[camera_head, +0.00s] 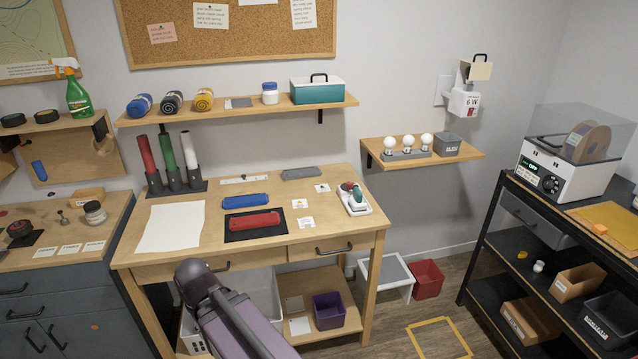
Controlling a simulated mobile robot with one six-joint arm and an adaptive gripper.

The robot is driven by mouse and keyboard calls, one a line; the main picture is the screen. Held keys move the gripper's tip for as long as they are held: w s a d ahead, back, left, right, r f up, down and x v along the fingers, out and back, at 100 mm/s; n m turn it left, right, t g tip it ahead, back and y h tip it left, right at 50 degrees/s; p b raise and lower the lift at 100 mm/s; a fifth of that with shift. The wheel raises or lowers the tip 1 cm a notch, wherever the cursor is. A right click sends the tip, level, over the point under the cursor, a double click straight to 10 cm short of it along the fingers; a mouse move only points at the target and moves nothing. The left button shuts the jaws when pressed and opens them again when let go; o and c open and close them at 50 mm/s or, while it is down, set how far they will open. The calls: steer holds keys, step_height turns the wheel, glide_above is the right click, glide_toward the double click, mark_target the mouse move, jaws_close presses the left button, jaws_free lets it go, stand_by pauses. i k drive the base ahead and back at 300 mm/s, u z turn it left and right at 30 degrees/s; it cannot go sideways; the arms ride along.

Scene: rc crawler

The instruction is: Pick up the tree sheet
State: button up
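I cannot make out a tree on any sheet from here. A blank-looking white sheet (171,227) lies flat on the left of the wooden desk (225,258). Red (145,157), green (166,150) and white (188,151) rolls stand upright in dark holders at the desk's back left. Small printed cards (304,221) lie near the desk's middle. My purple-grey arm rises at the bottom, in front of the desk. My gripper is not in view.
A blue piece (246,201) and a red piece on a black mat (232,235) lie on the desk. A white tray (362,208) stands at its right. A shelf (335,103) with rolls and a teal box hangs above. Floor shows at the lower right.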

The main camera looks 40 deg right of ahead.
mark_target(322, 186)
steer(key=u, duration=0.05)
steer(key=i, duration=0.55)
steer(key=z, duration=1.2)
steer(key=i, duration=0.6)
steer(key=u, duration=0.1)
steer(key=k, duration=0.3)
steer(key=z, duration=0.05)
